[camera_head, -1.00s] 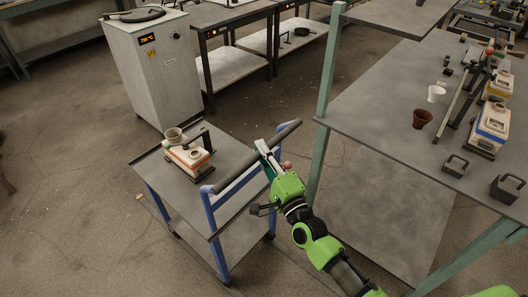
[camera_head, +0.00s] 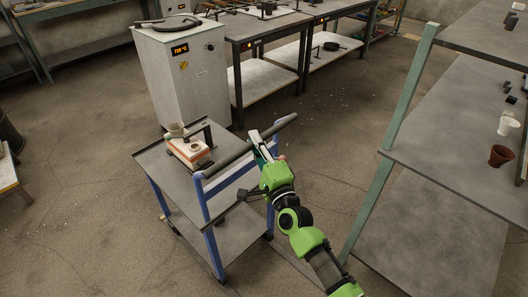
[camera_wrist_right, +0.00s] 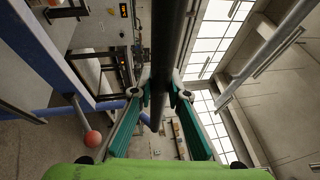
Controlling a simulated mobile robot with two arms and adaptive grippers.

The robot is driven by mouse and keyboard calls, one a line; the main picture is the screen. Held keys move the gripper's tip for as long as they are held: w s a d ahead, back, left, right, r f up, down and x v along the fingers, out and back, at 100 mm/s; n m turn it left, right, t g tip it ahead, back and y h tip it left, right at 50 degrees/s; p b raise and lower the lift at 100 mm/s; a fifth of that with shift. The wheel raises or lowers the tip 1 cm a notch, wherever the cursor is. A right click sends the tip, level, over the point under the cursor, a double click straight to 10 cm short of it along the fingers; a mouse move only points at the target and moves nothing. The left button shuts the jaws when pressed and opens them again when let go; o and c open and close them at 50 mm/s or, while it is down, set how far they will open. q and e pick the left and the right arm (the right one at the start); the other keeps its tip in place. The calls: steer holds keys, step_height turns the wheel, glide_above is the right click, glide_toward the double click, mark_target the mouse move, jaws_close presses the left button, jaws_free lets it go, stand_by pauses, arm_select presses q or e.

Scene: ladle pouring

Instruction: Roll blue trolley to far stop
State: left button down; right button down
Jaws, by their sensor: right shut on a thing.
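The blue trolley (camera_head: 210,222) has blue legs, a grey top and a lower shelf. It stands on the floor in the middle of the head view. Its dark push bar (camera_head: 228,160) is on the side towards my right arm. My right gripper (camera_head: 262,146) is shut around this bar; in the wrist view the bar (camera_wrist_right: 168,40) runs between the teal-padded fingers. I cannot make out the far stop. My left gripper is out of view.
A grey furnace cabinet (camera_head: 182,85) with a lit display stands behind the trolley. A bench (camera_head: 255,80) is beyond it. On the right is a green-legged table (camera_head: 440,160) with a white cup (camera_head: 507,123) and a brown pot (camera_head: 500,156). Floor to the trolley's left is clear.

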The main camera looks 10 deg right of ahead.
steer(key=shift+w+a+b, duration=0.4)
steer(key=shift+w+a, duration=0.5)
steer(key=shift+w, duration=0.25)
steer(key=shift+w+a+b, duration=0.35)
steer(key=shift+w+a, duration=0.5)
steer(key=shift+w, duration=0.25)
steer(key=c, duration=1.9)
jaws_free()
steer(key=v, duration=1.2)
